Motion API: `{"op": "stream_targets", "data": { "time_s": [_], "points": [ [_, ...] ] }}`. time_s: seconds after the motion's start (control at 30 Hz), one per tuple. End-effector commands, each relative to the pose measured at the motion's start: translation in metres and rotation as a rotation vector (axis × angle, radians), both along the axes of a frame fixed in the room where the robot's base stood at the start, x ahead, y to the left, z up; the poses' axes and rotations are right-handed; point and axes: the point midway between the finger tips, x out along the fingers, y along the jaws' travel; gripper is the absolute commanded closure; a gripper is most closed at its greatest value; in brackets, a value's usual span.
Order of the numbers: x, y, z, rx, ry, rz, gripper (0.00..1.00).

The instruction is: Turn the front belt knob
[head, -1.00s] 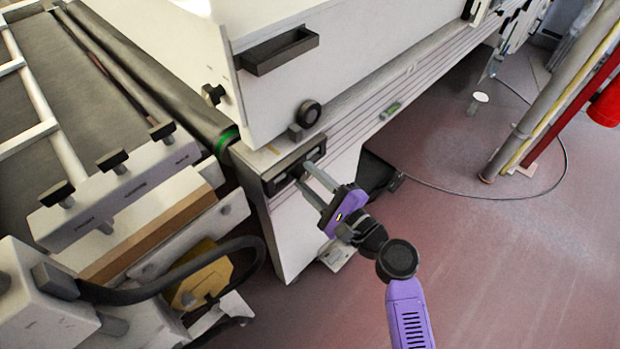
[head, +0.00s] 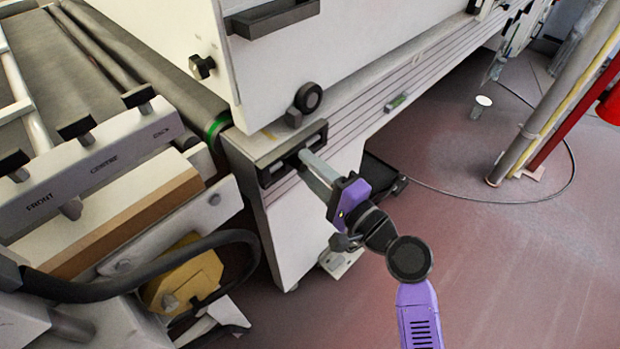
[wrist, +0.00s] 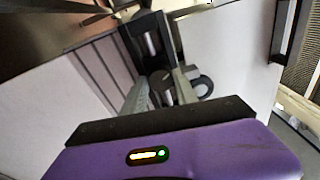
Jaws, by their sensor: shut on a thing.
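My gripper (head: 306,158) reaches the black-framed recess (head: 268,179) in the end of the pale machine. Its fingers are close together, shut on a dark knob-like part at the recess. In the wrist view, the dark part (wrist: 160,88) shows between the two grey fingers (wrist: 162,80); the fingers and shadow hide most of its shape. No label is readable beside it. On a separate panel at left, a black T-shaped knob (head: 14,164) stands above the word FRONT, apart from my gripper.
A round black knob (head: 308,97) sits just above the recess. The belt (head: 75,95) runs at upper left. A red-and-grey pipe group (head: 560,100) stands right. Floor at lower right is clear.

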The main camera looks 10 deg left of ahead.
Motion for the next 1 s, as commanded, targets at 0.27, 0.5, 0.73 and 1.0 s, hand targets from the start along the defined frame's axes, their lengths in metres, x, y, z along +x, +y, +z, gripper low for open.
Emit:
{"op": "stream_targets", "data": {
  "time_s": [0.27, 0.5, 0.73, 1.0],
  "points": [
    [0.0000, -0.0007, -0.0041, -0.090, -0.112, -0.001, 1.00],
    [-0.0001, -0.0003, -0.0025, -0.120, -0.149, 0.000, 1.00],
    [-0.0001, -0.0002, -0.0017, -0.124, -0.154, 0.001, 1.00],
    [-0.0001, -0.0002, -0.0017, -0.123, -0.153, 0.001, 0.48]
  ]
}}
